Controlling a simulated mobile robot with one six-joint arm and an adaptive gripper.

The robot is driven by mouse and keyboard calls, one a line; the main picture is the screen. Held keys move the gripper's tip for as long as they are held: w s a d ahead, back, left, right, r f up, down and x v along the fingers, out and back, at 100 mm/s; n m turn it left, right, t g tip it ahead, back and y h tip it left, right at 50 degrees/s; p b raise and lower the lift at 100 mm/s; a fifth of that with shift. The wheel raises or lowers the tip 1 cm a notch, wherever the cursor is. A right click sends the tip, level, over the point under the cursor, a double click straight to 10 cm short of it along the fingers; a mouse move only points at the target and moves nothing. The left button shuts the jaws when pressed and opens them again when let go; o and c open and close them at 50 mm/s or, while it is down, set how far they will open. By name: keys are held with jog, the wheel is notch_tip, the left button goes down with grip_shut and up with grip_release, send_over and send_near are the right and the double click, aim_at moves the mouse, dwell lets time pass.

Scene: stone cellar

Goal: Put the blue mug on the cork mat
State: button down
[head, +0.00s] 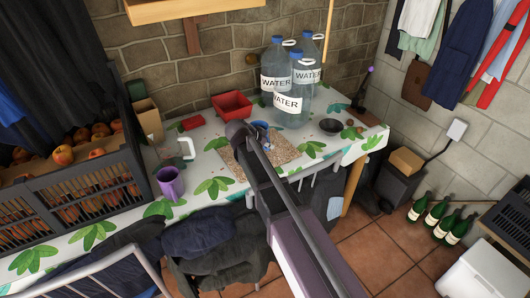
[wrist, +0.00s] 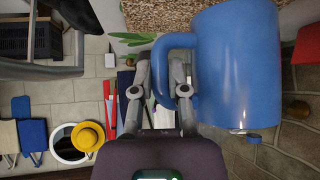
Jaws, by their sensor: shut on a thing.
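The blue mug (head: 263,126) shows in the head view over the far part of the speckled brown cork mat (head: 284,152), largely hidden by my arm. In the wrist view the mug (wrist: 238,65) fills the upper right, with its handle (wrist: 168,45) toward my gripper (wrist: 162,78). My gripper is shut on the handle of the mug. The cork mat (wrist: 180,14) shows along the top of the wrist view, close to the mug. I cannot tell whether the mug touches it. My fingers are hidden in the head view.
On the leaf-patterned table (head: 215,165) are a purple mug (head: 171,184), a white mug (head: 186,148), a red tray (head: 232,106), water bottles (head: 293,112) and a dark bowl (head: 331,126). A black crate of fruit (head: 80,198) stands left. A chair (head: 305,180) stands at the front.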

jog(key=shift+f+b, duration=1.45)
jog(key=shift+f, duration=0.25)
jog(key=shift+f, duration=0.1)
jog(key=c, duration=0.6)
grip_release()
jog(key=shift+c, duration=0.2)
jog(key=shift+p+v, duration=0.65)
jog(key=shift+v, duration=0.2)
jog(key=p+v, duration=0.7)
jog(key=v, duration=0.3)
jog(key=shift+s+r, duration=0.15)
jog(key=shift+r, duration=0.1)
